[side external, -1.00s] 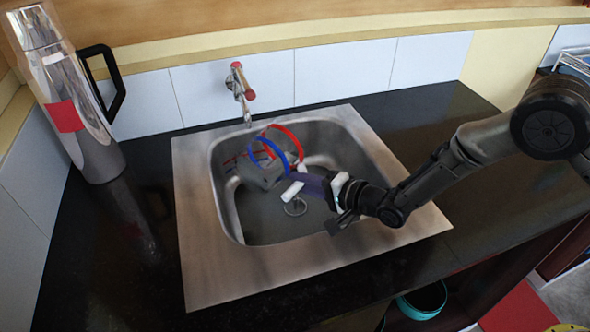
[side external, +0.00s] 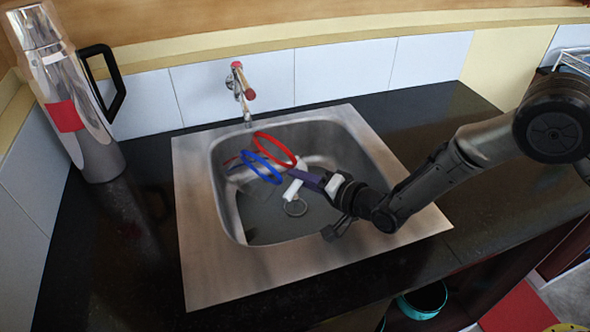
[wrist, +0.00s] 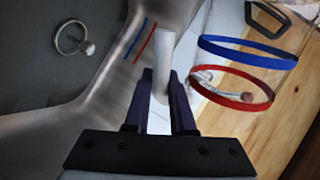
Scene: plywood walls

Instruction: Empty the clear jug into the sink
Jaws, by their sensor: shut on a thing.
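The clear jug shows mainly by its red band (side external: 288,152) and blue band (side external: 272,179), over the steel sink (side external: 205,263). It is tilted, with the blue band lower and to the left of the red one. My gripper (side external: 308,178) is shut on its white handle (side external: 294,190), on the right of the bands. In the wrist view the handle (wrist: 163,58) stands between my gripper's fingers (wrist: 163,88), and the bands, blue (wrist: 245,63) and red (wrist: 235,103), are at the right. The transparent wall is hard to see; I cannot tell whether anything is inside.
A tap (side external: 238,82) stands behind the sink. A tall steel flask (side external: 88,135) with a black handle and red patch stands at the left on the black counter (side external: 110,270). A turquoise-rimmed container (side external: 418,313) is below the counter front.

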